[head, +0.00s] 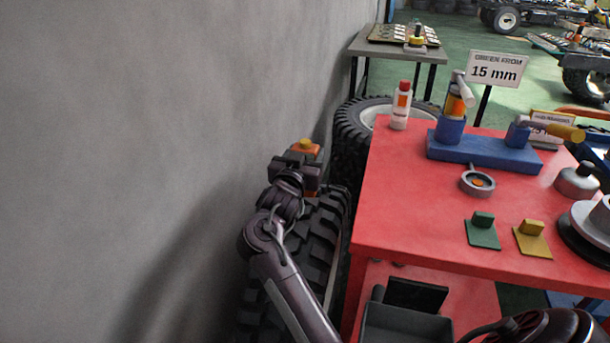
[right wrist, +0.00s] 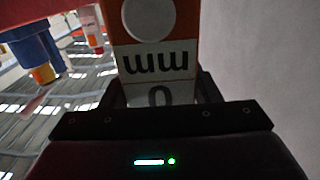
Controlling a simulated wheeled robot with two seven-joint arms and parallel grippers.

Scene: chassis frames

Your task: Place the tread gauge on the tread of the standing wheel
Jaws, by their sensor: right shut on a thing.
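In the right wrist view the gauge (right wrist: 153,50) sits between the fingers, showing a white round spot and a white label reading "mm" and "0". The standing wheel (head: 325,235) is a dark tyre with chunky tread between the grey wall and the red table. My right gripper and forearm cover part of it. The gripper appears at the tyre's far upper end; whether the gauge touches the tread is hidden. My left gripper is not in view.
The red table (head: 400,215) stands close on the right, with a bottle (head: 401,106), a blue holder (head: 485,151), and green (head: 482,231) and yellow (head: 532,238) pieces. The grey wall (head: 150,150) closes the left side. Another tyre (head: 350,145) with a pale rim lies behind.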

